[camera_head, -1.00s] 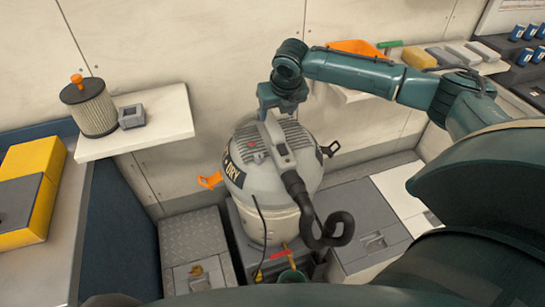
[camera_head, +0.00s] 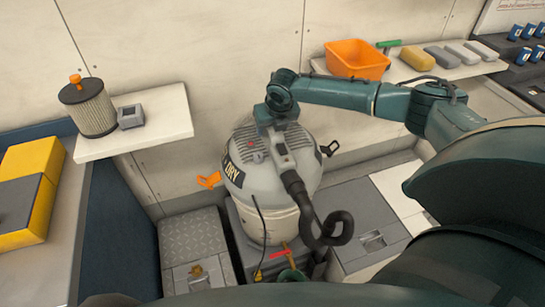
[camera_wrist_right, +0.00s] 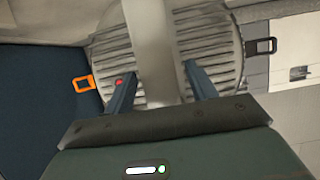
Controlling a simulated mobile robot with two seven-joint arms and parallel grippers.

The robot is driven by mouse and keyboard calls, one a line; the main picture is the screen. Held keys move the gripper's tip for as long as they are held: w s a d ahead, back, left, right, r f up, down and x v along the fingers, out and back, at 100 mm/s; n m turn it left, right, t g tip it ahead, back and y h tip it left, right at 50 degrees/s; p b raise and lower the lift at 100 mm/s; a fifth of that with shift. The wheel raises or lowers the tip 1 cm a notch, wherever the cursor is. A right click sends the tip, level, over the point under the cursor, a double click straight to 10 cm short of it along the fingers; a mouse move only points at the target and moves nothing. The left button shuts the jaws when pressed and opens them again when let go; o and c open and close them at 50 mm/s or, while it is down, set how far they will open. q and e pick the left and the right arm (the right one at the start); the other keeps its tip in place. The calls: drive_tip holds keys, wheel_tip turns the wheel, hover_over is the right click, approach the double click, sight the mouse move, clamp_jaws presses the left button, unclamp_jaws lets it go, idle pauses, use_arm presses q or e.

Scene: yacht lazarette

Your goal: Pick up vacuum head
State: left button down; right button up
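The vacuum head (camera_head: 255,148) is the grey ribbed top of the wet/dry vacuum, with a raised handle bar across it. It sits on the drum (camera_head: 268,218). My right gripper (camera_head: 270,128) is over the head at the handle's rear end. In the right wrist view, the two fingers of my right gripper (camera_wrist_right: 155,85) are spread apart, with the pale handle (camera_wrist_right: 153,50) running between them and gaps visible beside it. The head's ribbed top (camera_wrist_right: 200,40) shows around the fingers. Whether the fingertips touch the head cannot be told. My left gripper is not in view.
An orange latch (camera_head: 209,180) and a dark latch (camera_head: 329,148) stick out at the vacuum's sides. A black hose (camera_head: 318,225) hangs in front. A shelf (camera_head: 155,135) holds a filter (camera_head: 90,107). An orange bin (camera_head: 356,58) stands on the right shelf.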

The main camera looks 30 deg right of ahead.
clamp_jaws()
drive_tip(key=shift+w+r, duration=0.15)
drive_tip(key=shift+r, duration=0.15)
